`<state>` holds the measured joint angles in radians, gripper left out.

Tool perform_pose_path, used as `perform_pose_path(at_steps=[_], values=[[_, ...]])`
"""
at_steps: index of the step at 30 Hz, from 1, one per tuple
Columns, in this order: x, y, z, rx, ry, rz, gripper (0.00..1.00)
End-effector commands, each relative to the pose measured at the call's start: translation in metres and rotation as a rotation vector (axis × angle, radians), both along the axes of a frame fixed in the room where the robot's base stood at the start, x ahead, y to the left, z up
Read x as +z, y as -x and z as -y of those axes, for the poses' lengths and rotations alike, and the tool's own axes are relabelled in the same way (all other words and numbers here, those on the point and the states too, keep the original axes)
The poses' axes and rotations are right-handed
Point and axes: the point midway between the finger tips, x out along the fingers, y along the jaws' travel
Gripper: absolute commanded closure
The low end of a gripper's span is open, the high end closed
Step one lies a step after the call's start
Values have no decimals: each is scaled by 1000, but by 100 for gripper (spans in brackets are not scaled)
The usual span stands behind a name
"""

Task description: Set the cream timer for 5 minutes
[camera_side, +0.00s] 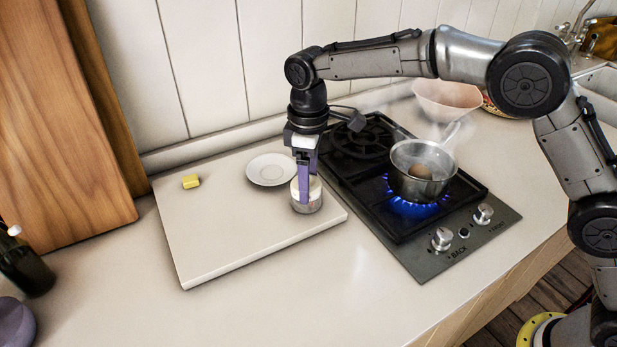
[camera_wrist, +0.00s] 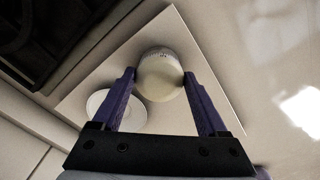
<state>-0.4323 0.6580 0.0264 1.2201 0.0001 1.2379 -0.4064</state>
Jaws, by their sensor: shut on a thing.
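The cream timer (camera_side: 314,187) stands upright on the pale board (camera_side: 230,258), near the board's right corner beside the stove. It has a cream upper part and a greyer base. My gripper (camera_side: 304,190) comes down from above with its purple fingers on either side of the timer. In the wrist view, my gripper (camera_wrist: 158,84) is shut on the timer (camera_wrist: 160,75), one fingertip touching each side of its cream part. Small marks show around the timer's edge, too small to read, so its setting cannot be told.
A white saucer (camera_side: 271,169) lies just left of the timer, and a yellow block (camera_side: 191,181) lies farther left. On the stove (camera_side: 410,255), a steaming pot (camera_side: 423,159) holding a brown egg (camera_side: 420,171) sits over a blue flame. A dark bottle (camera_side: 24,262) stands at far left.

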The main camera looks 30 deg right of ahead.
Motion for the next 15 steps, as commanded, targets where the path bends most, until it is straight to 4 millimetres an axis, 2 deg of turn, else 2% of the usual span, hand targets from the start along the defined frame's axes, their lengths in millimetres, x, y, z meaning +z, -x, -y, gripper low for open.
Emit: perform_pose_path(at_steps=[15], values=[[1,1,-1,-337,-1,2,80]])
